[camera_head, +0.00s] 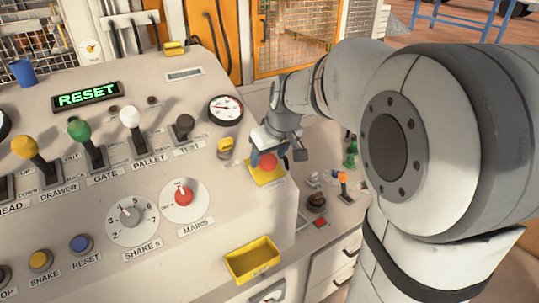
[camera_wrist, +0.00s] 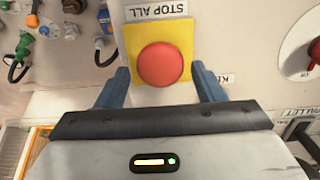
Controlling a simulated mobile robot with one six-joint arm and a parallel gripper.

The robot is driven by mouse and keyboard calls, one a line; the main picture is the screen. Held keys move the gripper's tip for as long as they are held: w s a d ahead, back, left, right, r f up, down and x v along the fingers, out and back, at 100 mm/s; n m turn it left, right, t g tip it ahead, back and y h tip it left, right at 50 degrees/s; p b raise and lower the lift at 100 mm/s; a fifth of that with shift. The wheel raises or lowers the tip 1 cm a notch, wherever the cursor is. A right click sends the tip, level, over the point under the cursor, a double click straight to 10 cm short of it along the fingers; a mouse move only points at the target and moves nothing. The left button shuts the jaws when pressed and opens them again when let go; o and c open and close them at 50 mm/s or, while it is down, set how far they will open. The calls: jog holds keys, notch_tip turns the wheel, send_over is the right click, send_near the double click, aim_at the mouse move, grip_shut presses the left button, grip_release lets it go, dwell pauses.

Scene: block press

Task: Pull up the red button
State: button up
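The red button (camera_wrist: 163,64) is a round red mushroom head on a yellow plate (camera_wrist: 188,37), with a STOP ALL label beside it in the wrist view. In the head view the red button (camera_head: 268,161) sits on its yellow plate at the right end of the sloped console. My gripper (camera_wrist: 160,88) is open, with one blue finger to each side of the button in the wrist view. In the head view my gripper (camera_head: 264,160) is at the button. I cannot tell how far down the fingers reach or whether they touch it.
A yellow-topped key switch (camera_head: 225,148) stands just left of my gripper. The MAINS dial (camera_head: 184,200), a row of coloured levers (camera_head: 81,134) and a yellow tray (camera_head: 252,261) are on the console. A lower panel (camera_head: 335,200) with small controls lies to the right.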

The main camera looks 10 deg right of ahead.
jog(key=shift+o, duration=0.4)
jog(key=b+v, duration=0.1)
jog(key=v, duration=0.6)
jog(key=shift+r, duration=0.35)
jog(key=shift+s+d, duration=0.1)
jog(key=s+f+m, duration=0.1)
jog(key=s+f, duration=0.4)
jog(key=s, duration=0.4)
jog(key=s+f+m+g+h, duration=0.1)
jog(key=s+f, duration=0.4)
jog(key=s, duration=0.5)
jog(key=shift+a+f+m+b, duration=0.2)
jog(key=shift+a+m+b, duration=0.25)
jog(key=shift+m, duration=0.35)
jog(key=shift+c, duration=0.2)
dwell(0.8)
